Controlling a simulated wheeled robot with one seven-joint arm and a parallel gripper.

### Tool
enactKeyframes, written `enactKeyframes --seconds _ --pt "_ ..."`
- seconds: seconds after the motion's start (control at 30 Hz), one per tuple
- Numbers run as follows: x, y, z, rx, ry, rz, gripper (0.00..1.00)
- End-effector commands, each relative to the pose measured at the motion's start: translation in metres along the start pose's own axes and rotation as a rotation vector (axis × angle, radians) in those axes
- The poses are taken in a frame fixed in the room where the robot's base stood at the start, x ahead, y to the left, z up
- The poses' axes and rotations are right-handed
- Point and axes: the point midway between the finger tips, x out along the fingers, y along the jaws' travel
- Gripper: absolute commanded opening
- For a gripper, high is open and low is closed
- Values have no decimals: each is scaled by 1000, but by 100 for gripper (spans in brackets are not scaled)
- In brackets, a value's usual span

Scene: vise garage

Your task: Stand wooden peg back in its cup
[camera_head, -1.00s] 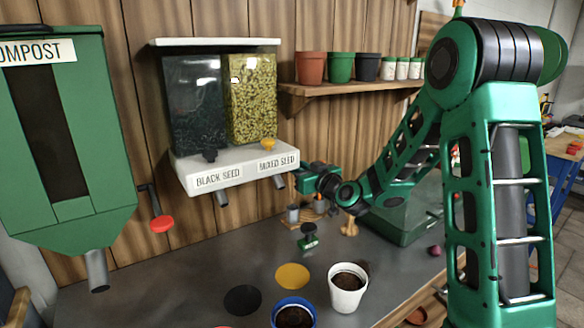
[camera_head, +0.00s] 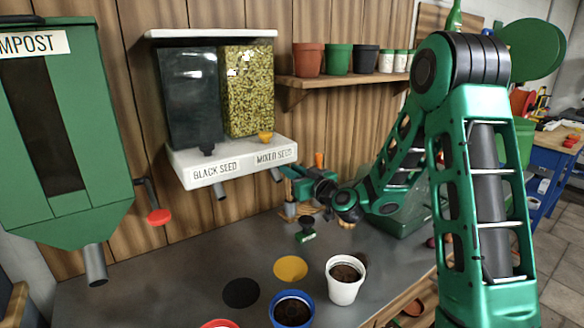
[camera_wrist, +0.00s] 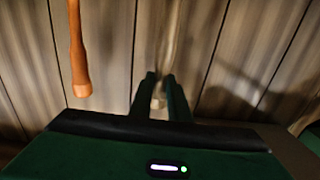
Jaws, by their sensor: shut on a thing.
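My gripper (camera_head: 287,172) is over the back of the bench, below the seed dispenser's right spout. In the wrist view its two dark fingers (camera_wrist: 162,92) are close together on a pale wooden peg (camera_wrist: 158,102), which shows blurred between them. A pale blurred strip runs up beyond the fingertips; I cannot tell whether it is all peg. The peg is not clear in the head view. A small grey cup (camera_head: 290,210) stands on the bench below my gripper. I cannot see into the cup.
An orange-brown handle (camera_wrist: 78,50) is left of the fingers in the wrist view. The seed dispenser (camera_head: 228,160) hangs close above. A small green-labelled tool (camera_head: 305,232), a white pot (camera_head: 345,291) and a blue pot (camera_head: 292,296) stand nearer. The wooden wall is behind.

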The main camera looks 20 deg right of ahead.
Motion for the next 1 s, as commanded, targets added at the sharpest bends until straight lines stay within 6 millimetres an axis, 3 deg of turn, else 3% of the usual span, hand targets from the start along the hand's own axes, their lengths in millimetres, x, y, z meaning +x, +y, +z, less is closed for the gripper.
enactKeyframes --seconds 0.6,1.0 --pt "0 1 31 1 -1 2 0" --pt "0 1 36 1 0 2 0"
